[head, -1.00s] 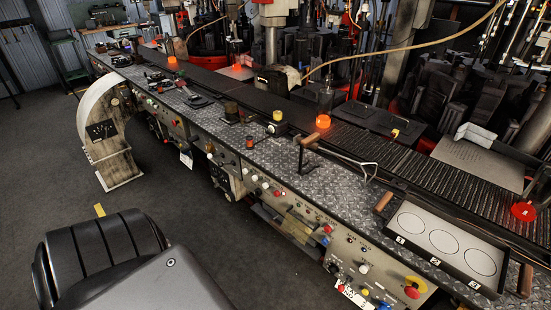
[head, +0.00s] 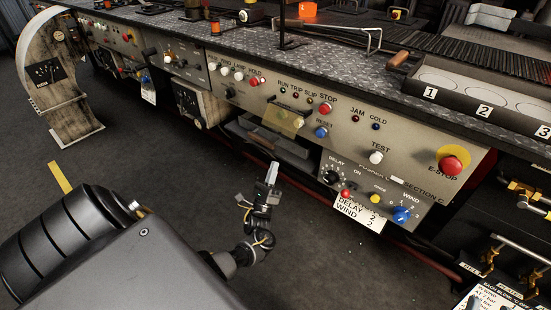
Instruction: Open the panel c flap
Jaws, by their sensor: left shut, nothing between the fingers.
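The panel marked SECTION C (head: 345,136) is a beige control panel on the bench front in the head view. A yellowish translucent plate (head: 283,119) sits on it left of the stop button. Below that is a dark recess with a ledge (head: 268,141); I cannot tell which of these parts is the flap. My left gripper (head: 271,168) is shut and empty. It points up in front of the panel, below the dark ledge in the picture; I cannot tell how far it is from the ledge. My right gripper is not in view.
Buttons surround the plate, with a red E-STOP (head: 452,165) at the right. A lower control box (head: 369,194) with a hanging tag (head: 357,215) juts out right of my gripper. A curved beige housing (head: 51,65) stands at the left. The dark floor (head: 150,145) between is clear.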

